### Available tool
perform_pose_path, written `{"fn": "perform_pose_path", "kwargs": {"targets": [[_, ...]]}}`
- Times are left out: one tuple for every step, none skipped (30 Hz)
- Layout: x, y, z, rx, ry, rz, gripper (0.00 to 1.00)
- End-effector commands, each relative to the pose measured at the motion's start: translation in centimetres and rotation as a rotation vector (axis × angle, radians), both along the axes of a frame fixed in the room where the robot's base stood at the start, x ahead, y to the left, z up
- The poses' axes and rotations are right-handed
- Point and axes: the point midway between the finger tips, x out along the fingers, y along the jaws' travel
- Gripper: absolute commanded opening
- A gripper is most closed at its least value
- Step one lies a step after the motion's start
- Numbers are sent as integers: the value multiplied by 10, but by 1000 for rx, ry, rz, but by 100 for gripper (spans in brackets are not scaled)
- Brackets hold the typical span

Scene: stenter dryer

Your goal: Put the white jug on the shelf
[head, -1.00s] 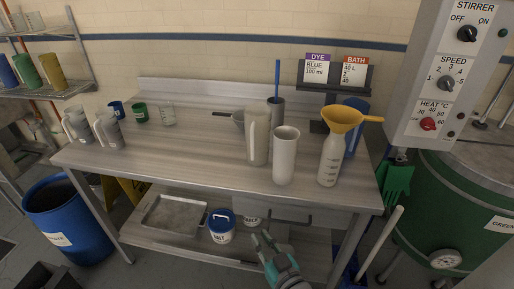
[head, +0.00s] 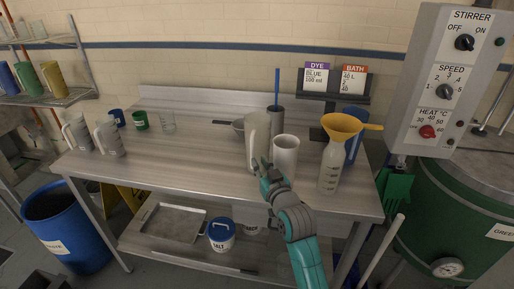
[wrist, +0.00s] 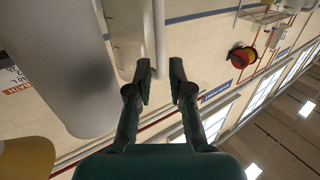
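The tall white jug (head: 256,138) stands upright near the middle of the steel table. In the wrist view the jug (wrist: 125,35) is at the top, with its thin upright handle (wrist: 159,35) just beyond and between my fingertips. Contact with the handle cannot be told. The wire shelf (head: 62,98) is on the wall at the upper left and holds blue, green and yellow jugs.
A white cylindrical beaker (head: 285,157) stands close right of the jug, and a bottle with a yellow funnel (head: 330,165) is further right. A pan (head: 238,127) is behind. Two greyish jugs (head: 110,138) stand at the table's left. The table's centre-left is clear.

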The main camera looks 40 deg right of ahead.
Motion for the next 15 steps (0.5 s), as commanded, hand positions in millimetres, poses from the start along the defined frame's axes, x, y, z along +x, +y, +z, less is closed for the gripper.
{"fn": "perform_pose_path", "kwargs": {"targets": [[7,-3,1,0,-1,1,20],[11,-4,0,0,-1,1,20],[15,-5,0,0,-1,1,20],[17,-6,0,0,-1,1,20],[19,-7,1,0,-1,1,20],[21,-7,0,0,-1,1,20],[22,-8,0,0,-1,1,20],[23,-8,0,1,0,1,20],[25,-9,0,1,0,1,20],[28,-10,1,1,-1,1,20],[31,-11,2,1,-1,1,20],[35,-13,3,0,-2,1,20],[39,-14,3,1,-1,1,20],[43,-16,3,1,-1,1,20],[49,-18,5,0,-2,1,20]]}}
